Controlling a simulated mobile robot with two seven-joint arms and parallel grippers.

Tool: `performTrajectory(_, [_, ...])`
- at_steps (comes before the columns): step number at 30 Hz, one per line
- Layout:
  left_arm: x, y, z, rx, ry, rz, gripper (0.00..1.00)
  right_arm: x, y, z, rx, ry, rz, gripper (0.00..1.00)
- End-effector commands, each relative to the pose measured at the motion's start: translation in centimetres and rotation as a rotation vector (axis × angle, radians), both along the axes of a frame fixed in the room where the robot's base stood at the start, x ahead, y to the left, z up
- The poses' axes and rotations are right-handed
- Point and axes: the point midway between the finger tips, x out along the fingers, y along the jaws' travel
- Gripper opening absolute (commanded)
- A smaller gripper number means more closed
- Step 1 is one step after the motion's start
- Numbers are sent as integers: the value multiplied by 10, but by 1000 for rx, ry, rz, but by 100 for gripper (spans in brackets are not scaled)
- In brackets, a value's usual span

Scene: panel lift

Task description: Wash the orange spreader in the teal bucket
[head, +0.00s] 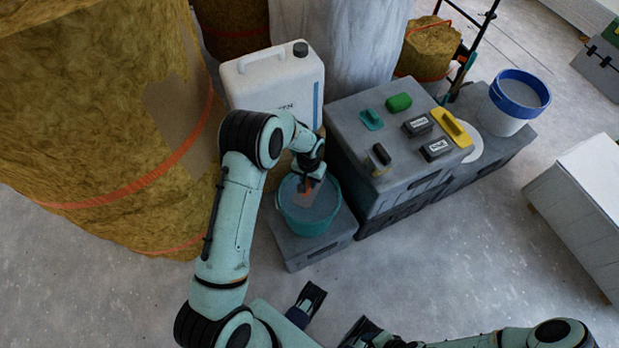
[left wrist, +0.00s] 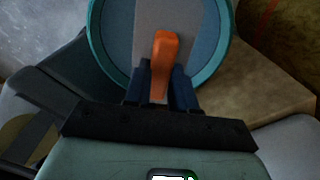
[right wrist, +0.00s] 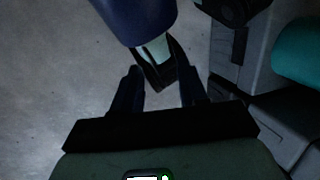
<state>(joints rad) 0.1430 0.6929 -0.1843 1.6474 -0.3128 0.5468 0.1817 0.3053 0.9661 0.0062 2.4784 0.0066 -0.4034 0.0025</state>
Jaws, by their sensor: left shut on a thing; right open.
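The teal bucket (head: 310,226) stands on a low grey box and holds greyish liquid. My left gripper (head: 311,182) is over the bucket, pointing down into it. It is shut on the orange spreader (left wrist: 165,58), whose orange part shows between the fingers in the left wrist view; the bucket rim (left wrist: 222,50) surrounds it there. Whether the spreader's lower end is in the liquid I cannot tell. My right gripper (right wrist: 160,92) is open and empty, low at the front, away from the bucket.
A white canister (head: 270,85) stands behind the bucket. A grey case (head: 350,110) to the right carries a yellow float (head: 452,128), a green block (head: 398,103) and other small tools. A blue-rimmed white bucket (head: 517,100) is at the back right. Large insulation rolls (head: 90,110) fill the left.

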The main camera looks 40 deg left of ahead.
Motion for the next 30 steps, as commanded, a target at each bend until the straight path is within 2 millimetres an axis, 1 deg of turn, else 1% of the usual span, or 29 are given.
performTrajectory(1, [0, 0, -9, 0, 1, 0, 0, 1, 0, -6, -1, -5, -1, 43])
performTrajectory(16, [0, 0, -70, 1, 1, -1, 0, 16, 0, -40, -8, -58, -12, 43])
performTrajectory(24, [0, 0, -89, 0, -1, 0, 0, 38, -9, -57, -35, -116, -36, 43])
performTrajectory(30, [0, 0, -93, 0, -1, 0, 0, 44, -12, -60, -43, -134, -42, 43])
